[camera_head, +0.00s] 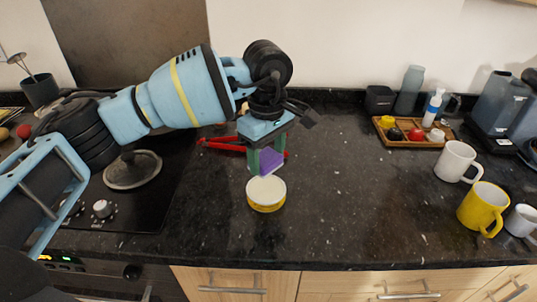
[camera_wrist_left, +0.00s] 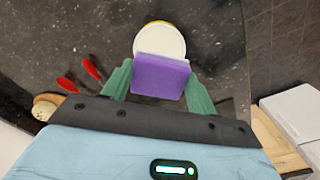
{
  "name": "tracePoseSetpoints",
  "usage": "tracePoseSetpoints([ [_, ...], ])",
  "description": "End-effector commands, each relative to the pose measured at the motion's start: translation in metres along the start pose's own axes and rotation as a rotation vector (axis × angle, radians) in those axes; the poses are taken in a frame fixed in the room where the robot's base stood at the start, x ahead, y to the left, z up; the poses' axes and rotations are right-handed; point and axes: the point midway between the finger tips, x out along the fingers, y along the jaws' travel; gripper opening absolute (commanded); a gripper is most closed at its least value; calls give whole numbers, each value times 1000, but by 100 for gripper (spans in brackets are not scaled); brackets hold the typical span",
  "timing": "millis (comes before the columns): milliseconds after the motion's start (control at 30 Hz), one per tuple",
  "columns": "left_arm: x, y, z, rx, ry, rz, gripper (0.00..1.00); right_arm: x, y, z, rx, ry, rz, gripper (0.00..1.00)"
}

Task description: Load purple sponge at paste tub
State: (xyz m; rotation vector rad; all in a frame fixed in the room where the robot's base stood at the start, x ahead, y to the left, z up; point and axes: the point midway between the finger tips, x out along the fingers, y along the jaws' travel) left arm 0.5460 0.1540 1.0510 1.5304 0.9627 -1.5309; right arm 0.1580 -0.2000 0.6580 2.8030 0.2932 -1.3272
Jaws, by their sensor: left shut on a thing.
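The purple sponge (camera_head: 271,161) is held between the green fingers of my left gripper (camera_head: 266,163). In the left wrist view the sponge (camera_wrist_left: 160,77) sits between the fingertips of the gripper (camera_wrist_left: 159,85). The paste tub (camera_head: 266,195) is a short yellow tub with a pale top, standing on the dark counter. The sponge is just above the tub's far side in the head view. In the left wrist view it overlaps the near part of the tub's pale top (camera_wrist_left: 160,40). I cannot tell whether they touch. My right gripper is not in view.
A red-handled tool (camera_head: 222,145) lies behind the gripper. A stove with a lid (camera_head: 132,170) is at left. A white mug (camera_head: 457,162), a yellow mug (camera_head: 483,208) and a wooden tray (camera_head: 414,135) stand at right. The counter right of the tub is clear.

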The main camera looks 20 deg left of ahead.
Motion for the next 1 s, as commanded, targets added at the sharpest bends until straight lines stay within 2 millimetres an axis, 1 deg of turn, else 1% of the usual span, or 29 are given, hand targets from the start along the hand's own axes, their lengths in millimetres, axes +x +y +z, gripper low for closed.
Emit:
tracePoseSetpoints([
  [267,16,0,0,0,-1,-3,40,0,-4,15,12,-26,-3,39],
  [500,39,0,0,0,-2,-4,40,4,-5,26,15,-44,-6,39],
  [700,56,0,0,1,-1,-3,40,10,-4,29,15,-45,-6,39],
  [833,60,0,0,0,0,-1,40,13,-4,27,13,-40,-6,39],
  [1000,59,0,0,0,1,1,40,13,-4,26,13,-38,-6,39],
])
